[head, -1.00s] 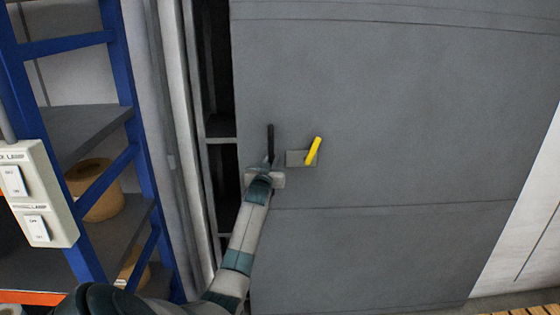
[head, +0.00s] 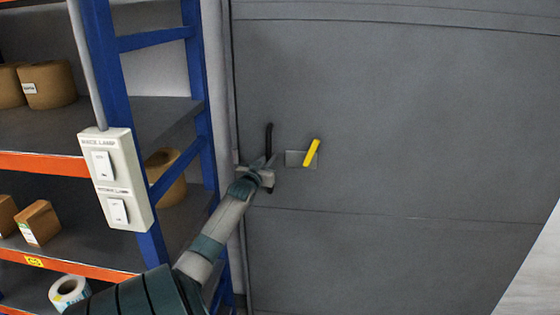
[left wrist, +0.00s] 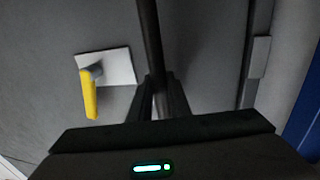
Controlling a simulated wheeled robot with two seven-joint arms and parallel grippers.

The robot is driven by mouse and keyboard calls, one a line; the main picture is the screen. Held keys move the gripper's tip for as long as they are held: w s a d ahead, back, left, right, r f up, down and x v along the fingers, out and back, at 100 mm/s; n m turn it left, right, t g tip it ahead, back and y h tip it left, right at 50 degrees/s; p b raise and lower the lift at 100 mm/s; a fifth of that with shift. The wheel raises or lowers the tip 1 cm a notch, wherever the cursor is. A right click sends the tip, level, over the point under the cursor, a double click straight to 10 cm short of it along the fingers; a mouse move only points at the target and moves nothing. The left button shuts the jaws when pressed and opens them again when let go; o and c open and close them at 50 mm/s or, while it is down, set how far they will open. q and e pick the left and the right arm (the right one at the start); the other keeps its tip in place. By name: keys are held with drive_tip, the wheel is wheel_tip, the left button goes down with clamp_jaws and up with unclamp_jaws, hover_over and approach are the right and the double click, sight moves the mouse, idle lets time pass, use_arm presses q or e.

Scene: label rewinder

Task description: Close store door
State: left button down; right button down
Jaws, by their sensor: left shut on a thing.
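The store door (head: 380,120) is a large grey panel filling the right of the head view. Its left edge now lies against the frame, with no dark gap showing there. A black vertical bar handle (head: 269,138) stands near that edge. A yellow lever (head: 311,153) on a pale plate sits just right of the handle, tilted; it also shows in the left wrist view (left wrist: 88,93). My left gripper (head: 266,166) is shut on the black handle; the left wrist view shows the bar (left wrist: 152,45) between the fingers. My right gripper is not in view.
A blue and orange shelf rack (head: 165,120) with brown rolls and boxes stands left of the door. A white switch box (head: 117,180) is fixed on its near post, close to my left arm. A white label roll (head: 68,290) lies low on the left.

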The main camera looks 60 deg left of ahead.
use_arm(q)
drive_tip(key=shift+a+r, duration=0.1)
drive_tip(key=shift+s, duration=0.1)
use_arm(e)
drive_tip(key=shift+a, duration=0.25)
use_arm(q)
drive_tip(key=c, duration=1.9)
unclamp_jaws()
drive_tip(key=shift+a, duration=0.1)
drive_tip(key=shift+c, duration=0.2)
drive_tip(key=o, duration=0.3)
drive_tip(key=shift+s+a, duration=0.15)
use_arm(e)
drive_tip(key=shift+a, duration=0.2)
use_arm(q)
drive_tip(key=shift+d, duration=0.25)
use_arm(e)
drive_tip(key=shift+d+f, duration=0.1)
